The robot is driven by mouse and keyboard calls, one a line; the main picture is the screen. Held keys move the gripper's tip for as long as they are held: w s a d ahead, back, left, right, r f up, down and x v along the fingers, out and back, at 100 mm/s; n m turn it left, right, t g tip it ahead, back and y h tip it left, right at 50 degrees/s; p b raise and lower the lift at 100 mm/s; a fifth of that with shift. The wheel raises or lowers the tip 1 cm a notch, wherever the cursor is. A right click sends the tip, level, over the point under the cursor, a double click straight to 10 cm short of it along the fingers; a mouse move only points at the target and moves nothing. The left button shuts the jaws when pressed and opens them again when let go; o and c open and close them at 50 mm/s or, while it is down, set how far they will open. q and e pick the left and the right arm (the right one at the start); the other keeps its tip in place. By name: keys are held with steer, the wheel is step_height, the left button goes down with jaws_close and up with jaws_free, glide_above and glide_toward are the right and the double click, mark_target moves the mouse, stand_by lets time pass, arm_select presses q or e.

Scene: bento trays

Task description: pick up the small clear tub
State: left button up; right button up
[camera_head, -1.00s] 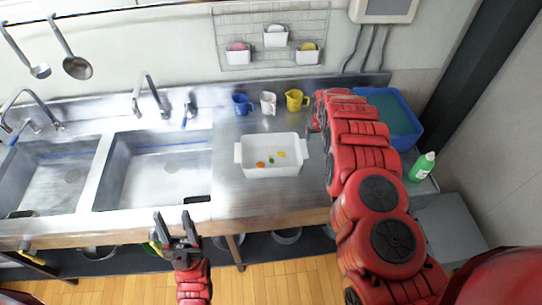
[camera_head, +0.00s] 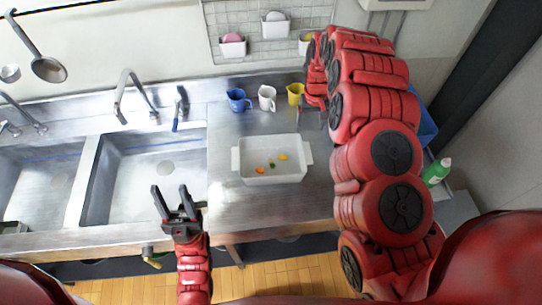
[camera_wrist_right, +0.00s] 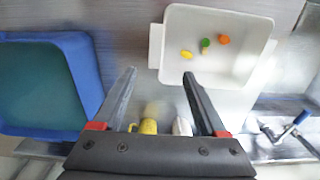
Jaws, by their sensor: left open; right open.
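I cannot make out a small clear tub for certain in either view. A white two-handled basin (camera_head: 270,180) on the steel counter holds a few small orange, green and yellow pieces; it also shows in the right wrist view (camera_wrist_right: 172,45). My right gripper (camera_wrist_right: 159,75) is open, with no object clearly held between its fingers. In the head view my right arm covers the counter's back right. A yellow mug (camera_wrist_right: 148,127) and a white mug (camera_wrist_right: 181,127) show beyond the fingers. My left gripper (camera_head: 169,190) is open and empty over the sink's front edge.
Blue (camera_head: 237,101), white (camera_head: 267,98) and yellow (camera_head: 295,94) mugs stand behind the basin. A blue-rimmed bin (camera_wrist_right: 85,65) is beside my right gripper. A green bottle (camera_head: 436,172) stands at the right. The counter in front of the basin is clear.

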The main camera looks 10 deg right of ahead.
steer(key=b, duration=1.1)
glide_toward(308, 153)
steer(key=f, duration=0.3)
steer(key=a+f, duration=0.1)
steer(key=f, duration=0.1)
steer(key=shift+f, duration=0.2)
steer(key=shift+d+f+p, duration=0.1)
steer(key=shift+f+p, duration=0.1)
steer(key=shift+p, duration=0.25)
steer(key=f, duration=0.1)
steer(key=f+p, duration=0.2)
steer(key=f, duration=0.1)
steer(key=shift+d, duration=0.3)
steer(key=shift+f, duration=0.3)
jaws_close()
